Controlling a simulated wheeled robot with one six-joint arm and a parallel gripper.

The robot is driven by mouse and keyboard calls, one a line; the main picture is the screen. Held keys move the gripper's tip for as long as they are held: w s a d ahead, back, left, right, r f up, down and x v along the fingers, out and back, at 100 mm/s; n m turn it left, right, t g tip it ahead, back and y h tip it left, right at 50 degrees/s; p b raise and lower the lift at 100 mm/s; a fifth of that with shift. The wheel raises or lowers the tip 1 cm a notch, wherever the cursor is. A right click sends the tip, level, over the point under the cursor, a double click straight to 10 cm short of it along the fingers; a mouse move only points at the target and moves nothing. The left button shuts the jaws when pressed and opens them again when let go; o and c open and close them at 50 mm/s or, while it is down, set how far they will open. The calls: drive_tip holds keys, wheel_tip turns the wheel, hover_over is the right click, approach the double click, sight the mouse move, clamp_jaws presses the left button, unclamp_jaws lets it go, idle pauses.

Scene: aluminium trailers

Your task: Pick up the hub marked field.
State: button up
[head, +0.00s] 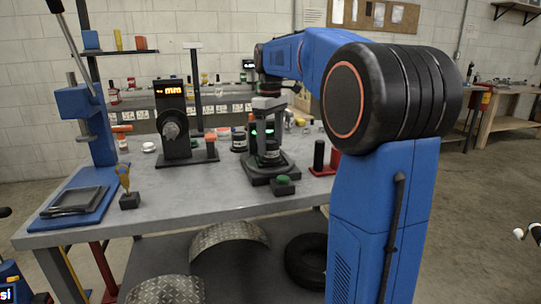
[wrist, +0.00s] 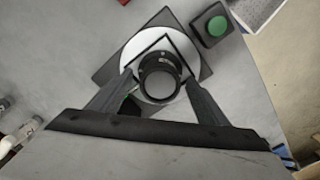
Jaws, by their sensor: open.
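A dark round hub (wrist: 158,82) with a grey top sits on a pale disc in the wrist view. In the head view the hub (head: 271,151) stands on a dark square stand (head: 258,170) on the workbench. My gripper (head: 267,128) points down over it. In the wrist view my gripper (wrist: 160,76) is open, with one finger on each side of the hub. I cannot tell whether the fingers touch it. No marking reading "field" is legible. Another dark hub-like piece (head: 239,142) with a pale band stands to the left on the bench.
A green button box (head: 283,185) is in front of the stand, and it shows in the wrist view (wrist: 213,27). A black gauge with an orange display (head: 172,120) stands left. A red holder with black cylinder (head: 319,158) is right.

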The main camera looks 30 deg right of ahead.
drive_tip(key=shift+f, duration=0.25)
clamp_jaws()
drive_tip(key=shift+r, duration=0.1)
